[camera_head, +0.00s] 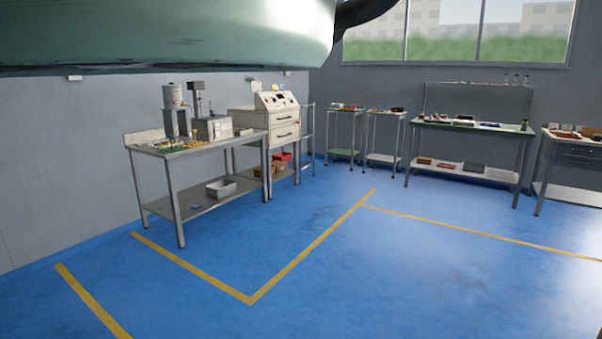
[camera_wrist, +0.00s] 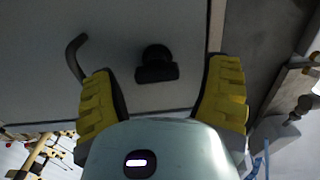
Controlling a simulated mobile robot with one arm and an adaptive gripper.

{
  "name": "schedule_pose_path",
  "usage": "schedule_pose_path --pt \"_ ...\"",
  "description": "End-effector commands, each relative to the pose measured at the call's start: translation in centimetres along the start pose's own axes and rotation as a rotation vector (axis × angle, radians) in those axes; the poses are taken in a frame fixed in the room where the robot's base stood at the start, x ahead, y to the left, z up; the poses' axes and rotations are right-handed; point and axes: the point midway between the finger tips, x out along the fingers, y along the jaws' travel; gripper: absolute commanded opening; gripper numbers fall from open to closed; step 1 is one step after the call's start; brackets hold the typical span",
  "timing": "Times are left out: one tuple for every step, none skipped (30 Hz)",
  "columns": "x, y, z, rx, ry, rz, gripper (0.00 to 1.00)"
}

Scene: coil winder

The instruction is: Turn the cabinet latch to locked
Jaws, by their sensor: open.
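In the wrist view, a black latch knob (camera_wrist: 155,66) with a round base and a wide crossbar sits on a flat grey cabinet panel (camera_wrist: 120,25). The crossbar lies about level in the picture. A dark bent handle (camera_wrist: 76,56) stands on the same panel, left of the knob. My gripper (camera_wrist: 164,68) has yellow ribbed fingers spread wide, one on each side of the knob in the picture. Nothing is between them but the view of the knob, and I see no contact. The gap in depth is unclear. The latch and gripper do not show in the head view.
In the head view, a workbench (camera_head: 200,205) stands by the left wall, with a cream drawer unit (camera_head: 283,131) behind it. More benches line the back. The blue floor (camera_head: 330,285) is open. In the wrist view, yellow posts (camera_wrist: 38,150) show lower left.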

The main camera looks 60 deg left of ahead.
Motion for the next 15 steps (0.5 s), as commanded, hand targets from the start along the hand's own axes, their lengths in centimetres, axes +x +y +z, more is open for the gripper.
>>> schedule_pose_path --pt "0.40 0.29 -0.01 -0.001 -0.001 0.006 0.73" --pt "0.51 0.30 0.01 -0.001 -0.001 0.006 0.73" --pt "0.62 0.30 0.04 -0.001 -0.002 0.006 0.73" --pt "0.68 0.29 0.05 -0.001 -0.002 0.006 0.73" --pt "0.71 0.28 0.06 -0.001 -0.002 0.006 0.73" --pt "0.74 0.28 0.06 -0.001 -0.002 0.006 0.73" --pt "0.75 0.27 0.06 -0.001 -0.002 0.006 0.73" --pt "0.75 0.27 0.07 -0.001 -0.002 0.005 0.73" --pt "0.74 0.27 0.07 -0.001 -0.002 0.005 0.73" --pt "0.74 0.27 0.07 -0.001 -0.002 0.005 0.73" --pt "0.73 0.27 0.07 -0.001 -0.002 0.005 0.73" --pt "0.73 0.27 0.06 -0.001 -0.002 0.005 0.73" --pt "0.73 0.26 0.07 -0.001 -0.002 0.005 0.77" --pt "0.72 0.26 0.07 -0.001 -0.002 0.005 0.74" --pt "0.72 0.26 0.07 -0.001 -0.002 0.005 0.70"
